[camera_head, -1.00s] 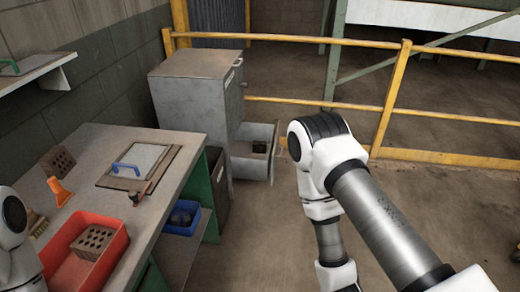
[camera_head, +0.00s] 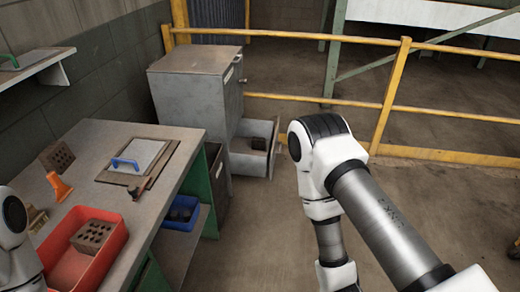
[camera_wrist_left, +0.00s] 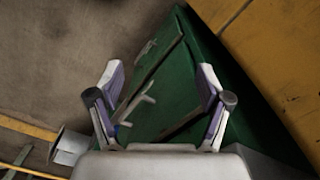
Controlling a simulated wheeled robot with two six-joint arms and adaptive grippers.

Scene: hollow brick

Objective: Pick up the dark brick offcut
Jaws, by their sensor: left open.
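A dark block (camera_head: 259,143) lies inside the open drawer (camera_head: 248,163) of the grey cabinet. Dark lumps (camera_head: 182,214) also sit in a blue bin (camera_head: 176,226) under the bench. Both are too small to tell which is the dark brick offcut. My left gripper (camera_wrist_left: 160,84) is open and empty in the left wrist view, in front of a green panel. In the head view only part of my left arm shows at the left edge. My right arm crosses the right side of the head view, and its gripper is out of sight.
The bench (camera_head: 108,208) holds a red tray (camera_head: 115,253) with a holed brick (camera_head: 93,233), a framed board (camera_head: 140,163) and an orange tool (camera_head: 59,186). Yellow rails (camera_head: 390,102) stand behind the drawer. Open floor (camera_head: 262,222) lies right of the bench.

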